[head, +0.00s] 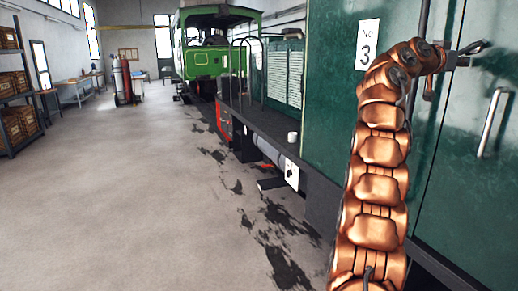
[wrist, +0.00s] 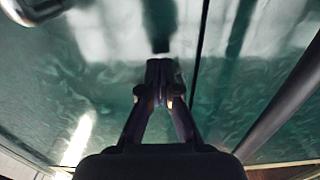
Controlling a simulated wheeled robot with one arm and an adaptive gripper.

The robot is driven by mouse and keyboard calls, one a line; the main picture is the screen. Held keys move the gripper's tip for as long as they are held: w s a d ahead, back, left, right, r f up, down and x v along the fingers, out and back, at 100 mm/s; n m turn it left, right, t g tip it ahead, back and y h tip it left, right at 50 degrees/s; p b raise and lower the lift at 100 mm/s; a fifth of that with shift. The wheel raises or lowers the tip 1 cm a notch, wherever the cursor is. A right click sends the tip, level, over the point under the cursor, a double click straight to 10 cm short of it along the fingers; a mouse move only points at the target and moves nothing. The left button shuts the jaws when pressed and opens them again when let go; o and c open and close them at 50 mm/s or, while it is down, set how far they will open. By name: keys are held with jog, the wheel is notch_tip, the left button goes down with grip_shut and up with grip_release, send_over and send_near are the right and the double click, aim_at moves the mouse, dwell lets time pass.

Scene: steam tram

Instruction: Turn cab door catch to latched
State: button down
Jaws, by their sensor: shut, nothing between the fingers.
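The dark green cab door (head: 485,190) fills the right edge of the head view, and its surface (wrist: 80,85) fills much of the wrist view. My gripper (head: 478,47) is at the door's upper part in the head view. In the wrist view its fingers (wrist: 160,72) are together and empty, close to the green surface beside the door seam (wrist: 199,50). A dark upright strip (wrist: 159,25) shows just beyond the fingertips; I cannot tell whether it is the catch or a reflection. The catch is not clearly seen, nor is any contact with it.
A pale door handle (head: 491,122) is right of my arm. A dark handrail (wrist: 285,100) runs along the right of the wrist view. A number 3 plate (head: 367,44) is on the green side. Open floor (head: 130,200) lies to the left.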

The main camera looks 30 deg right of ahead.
jog(key=shift+w+p, duration=0.3)
dwell(0.5)
jog(key=shift+w+f+b, duration=0.1)
jog(key=shift+f+b, duration=0.25)
jog(key=shift+f, duration=0.05)
jog(key=b+v, duration=0.3)
jog(key=v, duration=0.3)
dwell(0.4)
jog(key=shift+r, duration=0.1)
